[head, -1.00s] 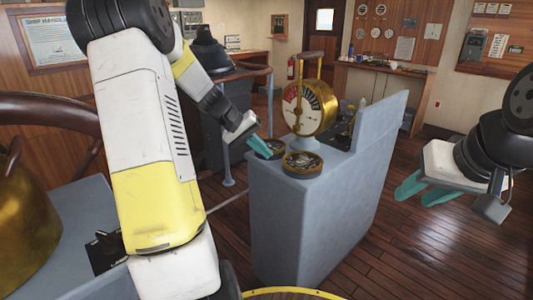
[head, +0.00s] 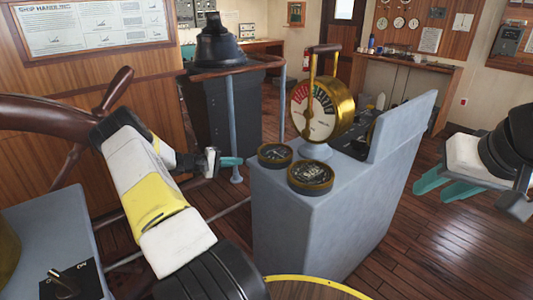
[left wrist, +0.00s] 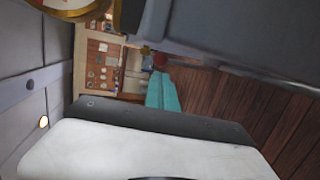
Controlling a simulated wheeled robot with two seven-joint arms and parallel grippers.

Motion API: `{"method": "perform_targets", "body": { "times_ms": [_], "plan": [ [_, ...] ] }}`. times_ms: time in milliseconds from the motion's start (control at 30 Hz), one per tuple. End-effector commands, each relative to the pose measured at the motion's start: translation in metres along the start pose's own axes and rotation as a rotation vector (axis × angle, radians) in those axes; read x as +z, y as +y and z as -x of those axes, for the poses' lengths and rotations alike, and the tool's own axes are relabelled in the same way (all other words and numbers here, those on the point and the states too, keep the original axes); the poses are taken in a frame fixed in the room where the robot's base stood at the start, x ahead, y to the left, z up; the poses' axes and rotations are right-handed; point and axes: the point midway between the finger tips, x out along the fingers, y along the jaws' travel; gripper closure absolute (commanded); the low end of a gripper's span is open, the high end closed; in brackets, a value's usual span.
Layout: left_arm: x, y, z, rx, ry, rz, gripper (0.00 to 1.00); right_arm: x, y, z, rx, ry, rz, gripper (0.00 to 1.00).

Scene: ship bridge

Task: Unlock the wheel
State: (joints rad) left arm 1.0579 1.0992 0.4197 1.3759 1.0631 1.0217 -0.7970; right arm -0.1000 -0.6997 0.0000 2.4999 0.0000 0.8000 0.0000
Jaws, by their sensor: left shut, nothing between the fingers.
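The wooden wheel (head: 45,115) with its spokes is at the left edge in the head view, partly cut off and partly behind my left arm. A black switch panel (head: 88,275) marked ON, with a small lever (head: 62,284), lies on the grey console at the bottom left. My left gripper (head: 232,162) is shut and empty, left of the grey pedestal and apart from the wheel and the switch. Its teal fingers (left wrist: 162,92) are together in the left wrist view. My right gripper (head: 446,187) is open and empty at the right.
A grey pedestal (head: 305,235) carries a brass telegraph (head: 325,108) and two round gauges, (head: 275,154) and (head: 311,176). A dark bell-topped stand (head: 218,110) with a rail is behind. Wooden floor (head: 440,250) is free at the right.

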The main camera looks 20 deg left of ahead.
Motion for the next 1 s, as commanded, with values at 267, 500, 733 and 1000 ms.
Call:
{"method": "perform_targets", "body": {
  "times_ms": [267, 500, 733, 1000],
  "plan": [
    [0.002, 0.001, -0.05, -0.001, -0.005, 0.0, 1.0, 0.0, 0.0, 0.0, 0.0, 0.0, 0.0, 0.64],
    [0.002, 0.001, -0.084, -0.001, -0.004, -0.001, 1.0, 0.0, 0.0, 0.0, 0.0, 0.0, 0.0, 0.64],
    [0.001, 0.001, -0.094, -0.002, -0.002, -0.001, 1.0, 0.0, 0.0, 0.0, 0.0, 0.0, 0.0, 0.64],
    [0.001, 0.001, -0.094, -0.002, -0.003, -0.001, 1.0, 0.0, 0.0, 0.0, 0.0, 0.0, 0.0, 0.64]
  ]
}}
